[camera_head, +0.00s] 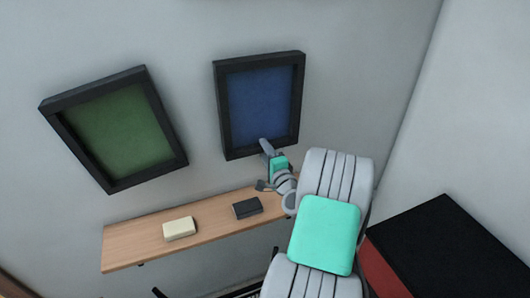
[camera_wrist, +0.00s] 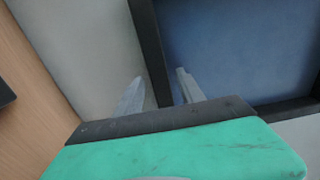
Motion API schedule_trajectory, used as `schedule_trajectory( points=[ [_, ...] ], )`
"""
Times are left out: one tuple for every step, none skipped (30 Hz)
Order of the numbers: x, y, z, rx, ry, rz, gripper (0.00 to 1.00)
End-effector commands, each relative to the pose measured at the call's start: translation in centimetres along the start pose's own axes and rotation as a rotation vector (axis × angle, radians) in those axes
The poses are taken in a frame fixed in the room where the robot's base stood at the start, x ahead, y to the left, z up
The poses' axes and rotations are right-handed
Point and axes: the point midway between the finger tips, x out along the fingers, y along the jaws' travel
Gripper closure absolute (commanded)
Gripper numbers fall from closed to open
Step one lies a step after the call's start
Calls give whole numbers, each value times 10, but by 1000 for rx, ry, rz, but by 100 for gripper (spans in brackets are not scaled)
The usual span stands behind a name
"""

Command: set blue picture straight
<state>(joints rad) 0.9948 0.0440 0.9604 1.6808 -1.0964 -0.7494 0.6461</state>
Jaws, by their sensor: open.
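In the wrist view, the blue picture (camera_wrist: 235,45) fills the upper right. One finger of my gripper (camera_wrist: 158,82) shows over the wall and the other over the blue panel, with the lower frame bar between them. I cannot tell whether either finger touches the frame.
A green picture (camera_head: 124,135) in a black frame hangs to the left, strongly slanted in view. A wooden shelf (camera_head: 148,240) below holds a cream block (camera_head: 180,228) and a dark block (camera_head: 247,208). A black-topped red box (camera_head: 440,245) stands at the lower right.

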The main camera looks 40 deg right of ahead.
Motion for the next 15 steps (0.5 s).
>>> schedule_trajectory(
  points=[
    [0, 0, 0, 0, 0, 0, 55],
    [-1, 0, 0, 0, 1, 0, 55],
    [-4, 1, -1, 1, 1, 1, 55],
    [-7, 2, -1, 1, 3, 1, 55],
    [-11, 2, -2, 0, 4, 1, 55],
    [-18, 3, -2, 1, 4, 0, 55],
    [-25, 3, -2, 0, 6, 0, 55],
    [-31, 3, -2, 0, 5, 0, 55],
    [-40, 3, -3, 1, 7, 0, 55],
    [-47, 3, -2, 0, 6, 0, 55],
    [-53, 3, -2, 1, 6, 0, 55],
    [-60, 3, -2, 0, 6, 0, 55],
    [-65, 2, -2, 1, 5, 0, 55],
    [-69, 2, -2, 0, 5, 0, 55],
    [-73, 2, -1, -1, 3, 0, 55]
  ],
)
